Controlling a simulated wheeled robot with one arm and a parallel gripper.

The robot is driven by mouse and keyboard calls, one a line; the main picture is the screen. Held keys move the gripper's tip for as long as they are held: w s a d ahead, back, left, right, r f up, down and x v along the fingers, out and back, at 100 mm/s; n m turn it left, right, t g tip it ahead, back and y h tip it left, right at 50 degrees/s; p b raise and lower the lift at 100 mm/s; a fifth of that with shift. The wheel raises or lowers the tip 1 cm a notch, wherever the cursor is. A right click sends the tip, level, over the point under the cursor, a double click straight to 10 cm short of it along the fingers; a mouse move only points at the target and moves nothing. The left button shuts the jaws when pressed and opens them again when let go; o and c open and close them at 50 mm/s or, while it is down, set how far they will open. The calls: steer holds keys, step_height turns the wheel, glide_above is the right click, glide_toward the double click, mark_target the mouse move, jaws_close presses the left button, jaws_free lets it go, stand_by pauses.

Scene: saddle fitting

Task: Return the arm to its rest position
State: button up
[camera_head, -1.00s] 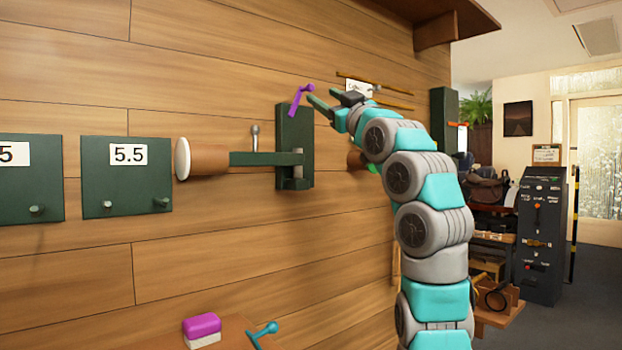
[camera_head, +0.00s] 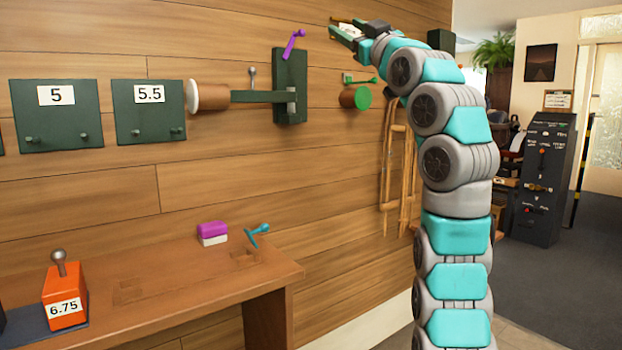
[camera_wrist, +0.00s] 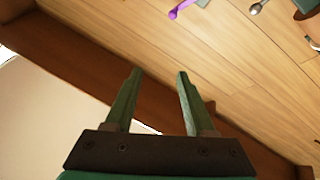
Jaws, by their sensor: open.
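My arm, teal and grey, rises at the right of the head view and bends left at its top toward the wooden wall. My gripper (camera_head: 342,32) is at its end, high up near the wall. In the wrist view my gripper (camera_wrist: 158,75) shows two green fingers spread apart with nothing between them. A purple lever (camera_head: 293,45) on a green wall bracket (camera_head: 290,85) is to the left of my gripper and apart from it. The lever also shows at the top of the wrist view (camera_wrist: 185,8).
A wooden shelf (camera_wrist: 75,60) is close to the gripper in the wrist view. Plates marked 5 (camera_head: 57,115) and 5.5 (camera_head: 149,112) hang on the wall. A bench (camera_head: 190,270) below holds an orange 6.75 block (camera_head: 64,297) and a purple-and-white block (camera_head: 212,233).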

steer(key=w+d+f+m+g+h, duration=0.2)
steer(key=w+f+m+g+h, duration=0.35)
steer(key=w+f, duration=0.45)
steer(key=s+d+f+m+g+h, duration=0.15)
steer(key=s+f, duration=0.25)
steer(key=f, duration=0.5)
steer(key=s+f+m+g+h, duration=0.1)
steer(key=s+f+g+h, duration=0.2)
steer(key=f, duration=0.6)
steer(key=s+d+f+g, duration=0.1)
steer(key=s+f+g, duration=0.3)
steer(key=s+f, duration=0.8)
steer(key=s+d+f+m+g, duration=0.1)
steer(key=s+f+g, duration=0.3)
steer(key=s+f, duration=0.9)
steer(key=s+d+f+m+g+h, duration=0.1)
steer(key=s+f+g, duration=0.3)
steer(key=s+f, duration=0.9)
steer(key=s+d, duration=0.1)
steer(key=s, duration=1.2)
steer(key=shift+g, duration=0.3)
